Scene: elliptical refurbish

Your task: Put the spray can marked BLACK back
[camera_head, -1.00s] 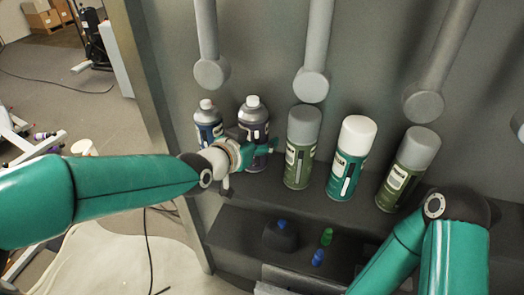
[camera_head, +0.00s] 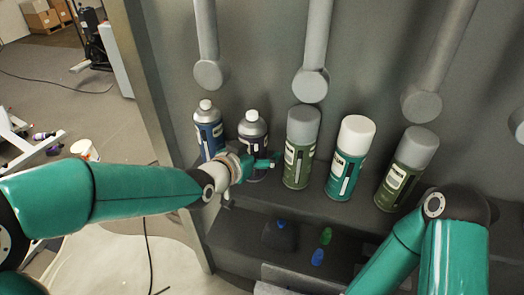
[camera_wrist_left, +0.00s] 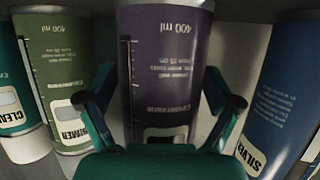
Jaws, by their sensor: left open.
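A blue can marked SILVER (camera_head: 208,130) stands left of it. A green can (camera_head: 300,147), a teal white-capped can (camera_head: 349,158) and another green can (camera_head: 406,168) stand to its right. Grey hanging rods (camera_head: 311,85) are above.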

